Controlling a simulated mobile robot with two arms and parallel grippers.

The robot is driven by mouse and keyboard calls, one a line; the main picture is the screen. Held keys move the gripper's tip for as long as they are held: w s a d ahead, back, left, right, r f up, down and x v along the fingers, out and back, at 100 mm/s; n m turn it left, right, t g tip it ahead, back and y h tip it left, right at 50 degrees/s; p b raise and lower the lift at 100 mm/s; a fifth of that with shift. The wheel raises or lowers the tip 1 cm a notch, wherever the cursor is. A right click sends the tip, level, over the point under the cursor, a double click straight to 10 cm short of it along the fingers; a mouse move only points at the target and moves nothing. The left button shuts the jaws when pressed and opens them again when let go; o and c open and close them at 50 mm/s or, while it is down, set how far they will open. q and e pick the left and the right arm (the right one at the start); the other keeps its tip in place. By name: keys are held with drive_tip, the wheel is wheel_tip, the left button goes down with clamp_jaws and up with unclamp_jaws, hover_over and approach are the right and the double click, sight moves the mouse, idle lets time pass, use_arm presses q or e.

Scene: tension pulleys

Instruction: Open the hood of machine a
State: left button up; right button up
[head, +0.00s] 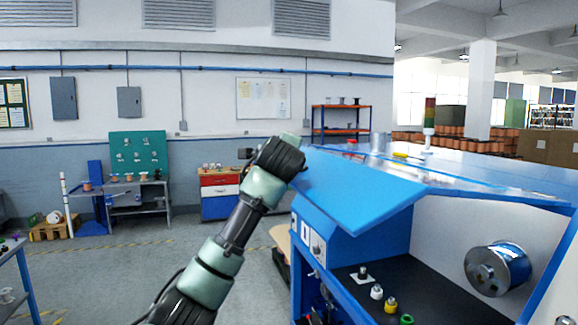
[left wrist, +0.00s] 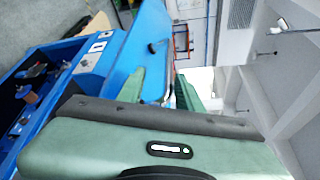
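Machine a appears to be the blue machine (head: 318,268) at the right of the head view. Its blue hood panel (head: 362,192) slants above the front, and the interior shows below it. My left arm reaches up from the bottom, and my left gripper (head: 291,148) is at the hood's upper left edge. Its fingertips are mostly hidden there. In the left wrist view the two green fingers (left wrist: 158,90) stand apart, with part of the blue hood (left wrist: 147,62) between them. I cannot tell whether they touch it. My right gripper is out of view.
Inside the machine are a large wire spool (head: 498,269) and several small coloured pulleys (head: 390,305). A signal light (head: 430,118) stands behind its top. A drawer cabinet (head: 219,193) and a workbench (head: 140,190) stand by the back wall.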

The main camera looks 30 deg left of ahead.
use_arm(q)
drive_tip(key=shift+s, duration=0.25)
drive_tip(key=shift+r, duration=0.1)
drive_tip(key=shift+d, duration=0.1)
drive_tip(key=shift+s+d+r, duration=0.35)
drive_tip(key=shift+s+d, duration=0.25)
drive_tip(key=shift+s, duration=0.2)
drive_tip(key=shift+s+d+r, duration=0.3)
drive_tip(key=shift+s+d, duration=0.25)
drive_tip(key=shift+s, duration=0.2)
drive_tip(key=v, duration=0.3)
drive_tip(key=r+v, duration=0.1)
drive_tip(key=shift+s+d, duration=0.1)
drive_tip(key=shift+d, duration=0.35)
